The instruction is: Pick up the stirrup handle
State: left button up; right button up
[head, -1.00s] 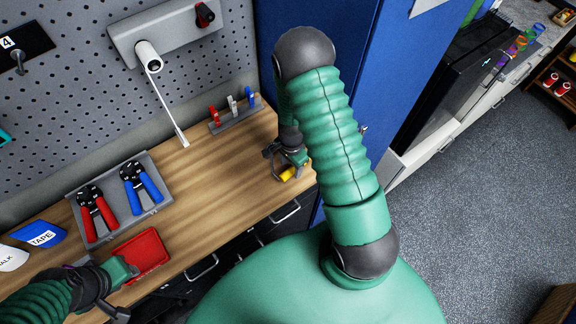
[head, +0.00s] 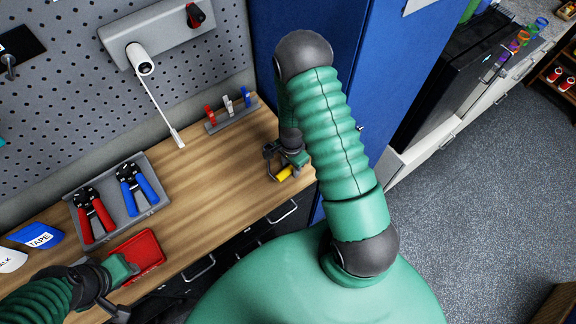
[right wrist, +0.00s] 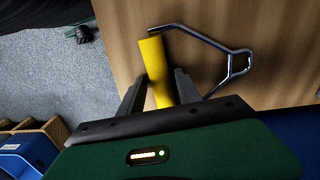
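The stirrup handle has a yellow grip (head: 284,174) and a bent metal frame. It lies at the right end of the wooden bench, near the front edge. In the right wrist view the yellow grip (right wrist: 156,68) runs between the two dark fingers of my right gripper (right wrist: 160,80), and its metal frame (right wrist: 222,45) extends right over the wood. The fingers are open on either side of the grip, with a slight gap at the right finger. My right gripper (head: 283,160) is over the handle in the head view. My left gripper (head: 118,290) is by the red tray; its fingers are unclear.
The bench (head: 205,185) holds a red tray (head: 140,255), a grey tray (head: 152,205) with red and blue tools, and a small rack (head: 230,117). A blue cabinet (head: 360,60) stands right of the bench. Pegboard (head: 70,100) backs it.

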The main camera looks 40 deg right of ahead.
jog(key=shift+s+d+f, duration=0.1)
jog(key=shift+d, duration=0.05)
jog(key=c, duration=0.5)
jog(key=shift+c, duration=1.2)
grip_shut()
